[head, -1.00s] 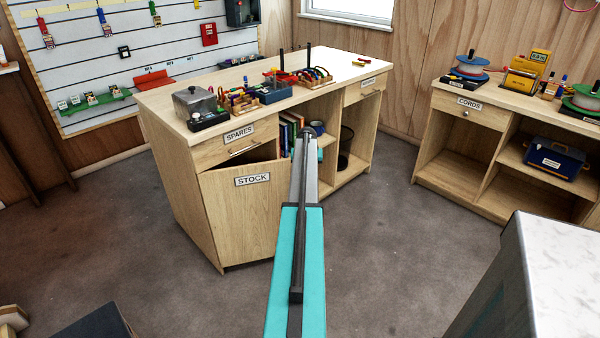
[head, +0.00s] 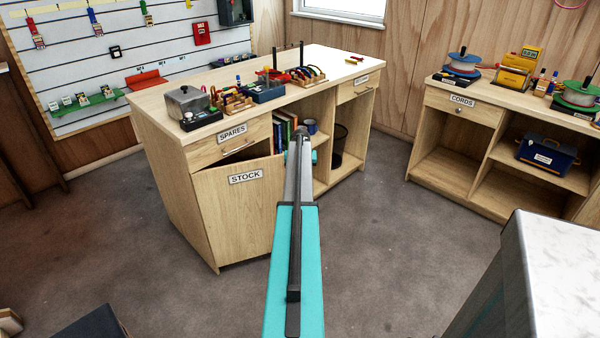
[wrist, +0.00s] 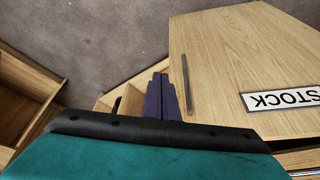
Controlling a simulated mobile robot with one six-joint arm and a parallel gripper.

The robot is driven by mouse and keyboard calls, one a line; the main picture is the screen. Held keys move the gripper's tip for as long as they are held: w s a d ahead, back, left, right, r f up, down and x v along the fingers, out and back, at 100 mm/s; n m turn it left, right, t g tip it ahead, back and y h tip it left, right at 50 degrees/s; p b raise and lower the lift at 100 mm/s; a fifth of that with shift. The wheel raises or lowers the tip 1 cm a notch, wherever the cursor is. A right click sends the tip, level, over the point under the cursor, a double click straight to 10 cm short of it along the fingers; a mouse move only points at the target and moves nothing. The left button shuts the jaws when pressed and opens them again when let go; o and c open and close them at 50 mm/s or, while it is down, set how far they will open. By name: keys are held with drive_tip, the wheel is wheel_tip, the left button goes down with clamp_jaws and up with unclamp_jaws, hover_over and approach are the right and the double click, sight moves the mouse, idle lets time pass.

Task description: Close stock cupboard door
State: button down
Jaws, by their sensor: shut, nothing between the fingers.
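The stock cupboard door (head: 236,212) is a pale wood panel with a STOCK label, below the SPARES drawer of the workbench. It stands ajar, with a dark gap along its top. In the wrist view the door (wrist: 235,65) fills the right side, with its label upside down and a dark bar handle (wrist: 187,85) near its left edge. My gripper (wrist: 161,97) is shut and empty, its fingers just left of the handle and the door edge. I cannot tell whether they touch the door. In the head view my arm hides most of the gripper.
The workbench top (head: 320,70) carries a scale, racks and small gear. Open shelves with books (head: 283,130) and a black bin (head: 339,145) are right of the door. The CORDS cabinet (head: 440,140) stands at the right. Grey floor (head: 385,240) is clear between them.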

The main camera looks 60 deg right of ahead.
drive_tip(key=s+b+v, duration=0.1)
drive_tip(key=s+v, duration=0.1)
drive_tip(key=v, duration=0.8)
drive_tip(key=shift+d, duration=0.2)
drive_tip(key=shift+r, duration=0.1)
